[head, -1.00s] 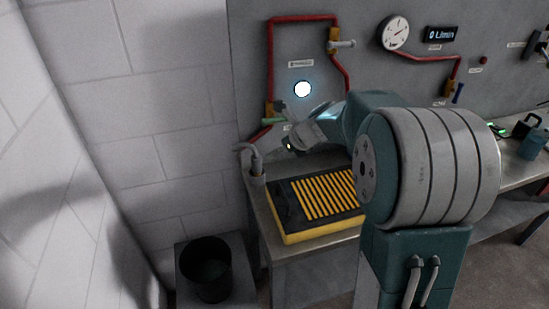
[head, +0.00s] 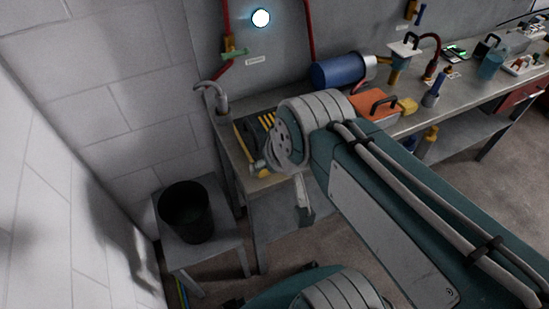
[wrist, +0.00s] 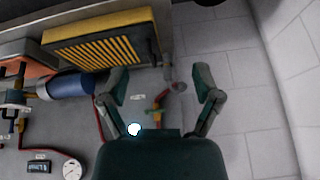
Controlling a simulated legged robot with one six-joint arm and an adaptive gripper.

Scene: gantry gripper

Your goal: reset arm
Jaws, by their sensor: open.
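My gripper (wrist: 162,88) shows in the wrist view with its two dark green fingers spread wide apart. Nothing is between them; only the grey panel and pale block wall lie beyond. In the head view my arm reaches in from the lower right and bends at a large grey-banded joint in front of the bench. I cannot clearly make out the fingers there. The yellow and black slatted tray (wrist: 90,46) lies on the bench, upside down in the wrist view.
A black bucket (head: 186,218) stands on a small grey table at the left. A blue cylinder (head: 338,70) and an orange box (head: 372,108) sit on the bench (head: 410,122). A red pipe (head: 309,30) and a curved grey tap (head: 218,92) are near the panel.

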